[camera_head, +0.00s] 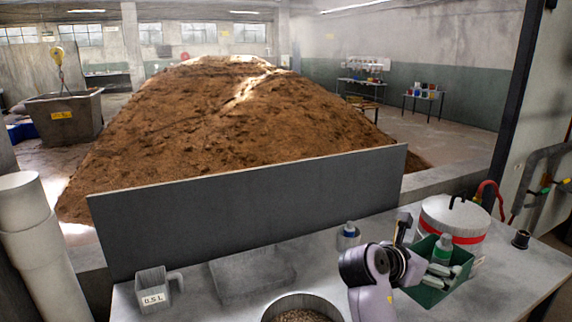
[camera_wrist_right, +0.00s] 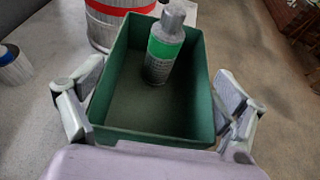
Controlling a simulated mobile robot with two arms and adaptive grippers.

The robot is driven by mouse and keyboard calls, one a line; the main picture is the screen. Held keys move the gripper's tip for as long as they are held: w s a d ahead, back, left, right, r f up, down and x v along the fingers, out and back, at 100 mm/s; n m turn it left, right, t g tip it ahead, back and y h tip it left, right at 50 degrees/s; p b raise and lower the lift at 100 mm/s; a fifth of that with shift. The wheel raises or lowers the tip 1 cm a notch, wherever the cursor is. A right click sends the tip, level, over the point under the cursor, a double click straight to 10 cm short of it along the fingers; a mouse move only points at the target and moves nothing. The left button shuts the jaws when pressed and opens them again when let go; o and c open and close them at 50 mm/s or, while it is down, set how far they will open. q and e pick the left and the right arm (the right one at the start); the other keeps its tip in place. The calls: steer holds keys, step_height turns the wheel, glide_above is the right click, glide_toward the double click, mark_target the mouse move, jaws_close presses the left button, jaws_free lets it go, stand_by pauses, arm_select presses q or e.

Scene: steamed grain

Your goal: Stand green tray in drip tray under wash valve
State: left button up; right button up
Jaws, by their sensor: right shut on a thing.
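The green tray (camera_head: 424,291) is at the right of the table in the head view, beside a white pot with a red band. A grey bottle with a green label (camera_head: 443,247) stands inside it. In the right wrist view the green tray (camera_wrist_right: 125,108) lies between the two fingers of my right gripper (camera_wrist_right: 160,95), which is shut on its sides. I cannot tell whether the tray touches the table. I cannot make out the wash valve. My left gripper is not in view.
The lidded pot (camera_head: 452,217) stands close behind the green tray. Pipes (camera_head: 545,165) run at right.

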steer(key=s+a+f+n+t+y, duration=0.2)
steer(key=s+a, duration=0.4)
steer(key=s, duration=0.3)
steer(key=s+a+f+n+t+y, duration=0.3)
steer(key=s+a+f+n, duration=0.1)
steer(key=s+a, duration=0.3)
steer(key=shift+s+f, duration=0.2)
steer(key=shift+s, duration=0.65)
steer(key=shift+w+n+t, duration=0.1)
steer(key=shift+n+t, duration=0.2)
